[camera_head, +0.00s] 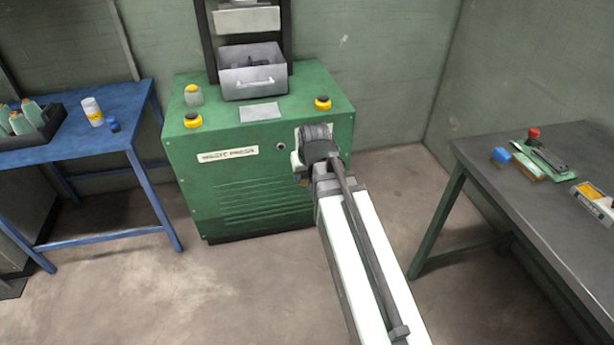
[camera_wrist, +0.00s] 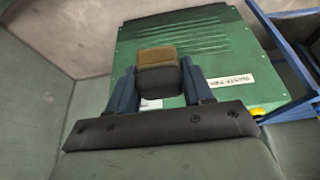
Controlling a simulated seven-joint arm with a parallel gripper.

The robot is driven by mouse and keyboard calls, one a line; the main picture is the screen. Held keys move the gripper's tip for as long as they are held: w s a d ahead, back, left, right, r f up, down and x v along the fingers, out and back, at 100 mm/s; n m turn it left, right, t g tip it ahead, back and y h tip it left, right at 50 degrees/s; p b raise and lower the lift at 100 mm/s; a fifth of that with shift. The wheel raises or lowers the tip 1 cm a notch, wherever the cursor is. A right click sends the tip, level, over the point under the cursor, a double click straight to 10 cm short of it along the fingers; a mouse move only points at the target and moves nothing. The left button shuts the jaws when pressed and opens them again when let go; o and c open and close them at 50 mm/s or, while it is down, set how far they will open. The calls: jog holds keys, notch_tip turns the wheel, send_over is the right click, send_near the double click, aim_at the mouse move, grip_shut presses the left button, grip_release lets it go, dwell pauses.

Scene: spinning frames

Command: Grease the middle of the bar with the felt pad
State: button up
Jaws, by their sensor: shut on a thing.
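My gripper (camera_wrist: 158,88) shows in the wrist view, with its two blue fingers shut on the sides of a small block. The block is the felt pad (camera_wrist: 157,56), with a brown face at its far end and a dark grey body between the fingers. In the head view my arm reaches forward to the front of the green press, and its wrist hides the fingers and the pad. I cannot make out a bar to grease in either view. The pad appears clear of any surface, though its distance from the press is hard to judge.
A blue table (camera_head: 75,140) is at left with bobbins and a white bottle (camera_head: 92,111). A dark workbench (camera_head: 505,165) at right holds small items. Floor between is clear.

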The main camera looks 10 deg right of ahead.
aim_at(560, 164)
jog(key=w+d+r, duration=0.2)
jog(key=d, duration=1.2)
jog(key=w+d+r, duration=0.2)
jog(key=d, duration=1.1)
jog(key=w+d+r, duration=0.3)
jog(key=d, duration=1.1)
jog(key=s+d+r, duration=0.2)
jog(key=s+d, duration=0.4)
jog(key=d, duration=0.7)
jog(key=s+d+r, duration=0.3)
jog(key=s+d, duration=0.3)
jog(key=d, duration=0.6)
jog(key=s+d+r, duration=0.2)
jog(key=s+d, duration=0.4)
jog(key=d, duration=0.7)
jog(key=shift+s+a+f, duration=0.1)
jog(key=shift+a+f, duration=0.05)
jog(key=shift+f, duration=1.7)
jog(key=shift+s+a+f, duration=0.1)
jog(key=shift+a+f, duration=0.05)
jog(key=shift+f, duration=1.65)
jog(key=shift+s+f, duration=0.3)
jog(key=shift+s, duration=0.4)
jog(key=shift+c, duration=0.3)
jog(key=shift+s, duration=2.95)
jog(key=shift+w+d+r, duration=0.1)
jog(key=shift+w, duration=3.65)
notch_tip(560, 164, up, 8)
